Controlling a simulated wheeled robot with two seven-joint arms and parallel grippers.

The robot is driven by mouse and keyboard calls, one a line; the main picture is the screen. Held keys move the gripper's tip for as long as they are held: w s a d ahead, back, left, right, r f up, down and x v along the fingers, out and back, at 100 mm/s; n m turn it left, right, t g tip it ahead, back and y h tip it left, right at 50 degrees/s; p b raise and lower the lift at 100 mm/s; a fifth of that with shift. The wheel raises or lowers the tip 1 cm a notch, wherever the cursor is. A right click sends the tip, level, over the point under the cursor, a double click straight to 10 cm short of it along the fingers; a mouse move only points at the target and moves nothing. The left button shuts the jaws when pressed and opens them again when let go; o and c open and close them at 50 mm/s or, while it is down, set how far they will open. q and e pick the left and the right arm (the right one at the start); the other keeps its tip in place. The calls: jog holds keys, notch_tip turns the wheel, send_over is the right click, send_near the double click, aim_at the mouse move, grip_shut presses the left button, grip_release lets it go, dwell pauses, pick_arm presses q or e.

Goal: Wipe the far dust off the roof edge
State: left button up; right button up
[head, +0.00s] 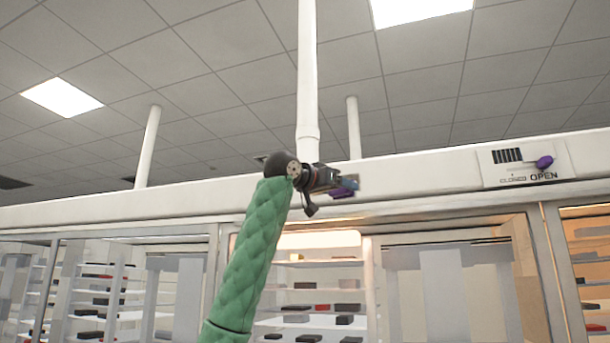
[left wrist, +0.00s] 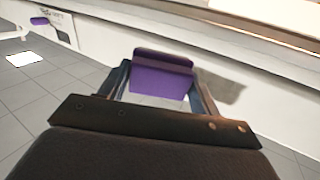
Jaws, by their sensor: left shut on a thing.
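The roof edge (head: 420,176) is a long white beam above the glazed fronts in the head view; it also shows in the left wrist view (left wrist: 270,105). My left gripper (head: 342,184) is at the beam, near the picture's middle. It is shut on a purple block (left wrist: 162,82), which shows between both fingers in the left wrist view. A grey-brown patch (left wrist: 230,88) lies on the white face beside the block; I cannot tell whether it is dust or shadow. Whether the block touches the beam is unclear. My right gripper is not in view.
A panel (head: 525,164) marked OPEN, with a purple lever (head: 544,162), is on the beam to the right. A white vertical pole (head: 308,75) rises behind my gripper. Glazed shelves (head: 310,320) with small boxes stand below. The beam to the left looks clear.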

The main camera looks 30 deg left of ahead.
pick_arm(q)
jog(key=a+r+n+y+p, duration=0.1)
jog(key=a+r+n+y, duration=0.25)
jog(key=a+n, duration=0.4)
jog(key=a+r+n+y+p, duration=0.1)
jog(key=a+r+n+y, duration=0.1)
jog(key=a+n+y, duration=0.5)
jog(key=w+h+p, duration=0.1)
jog(key=w+p, duration=0.2)
jog(key=w, duration=0.3)
jog(key=shift+n+h, duration=0.35)
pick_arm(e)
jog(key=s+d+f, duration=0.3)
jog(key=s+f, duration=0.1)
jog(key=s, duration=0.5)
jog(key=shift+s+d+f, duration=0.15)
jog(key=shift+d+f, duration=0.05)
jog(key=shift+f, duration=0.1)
pick_arm(q)
jog(key=shift+w+r, duration=0.1)
jog(key=shift+w, duration=0.15)
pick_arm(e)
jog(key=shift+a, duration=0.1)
pick_arm(q)
jog(key=shift+w+a+p, duration=0.2)
jog(key=shift+w+p, duration=0.25)
jog(key=shift+w, duration=0.2)
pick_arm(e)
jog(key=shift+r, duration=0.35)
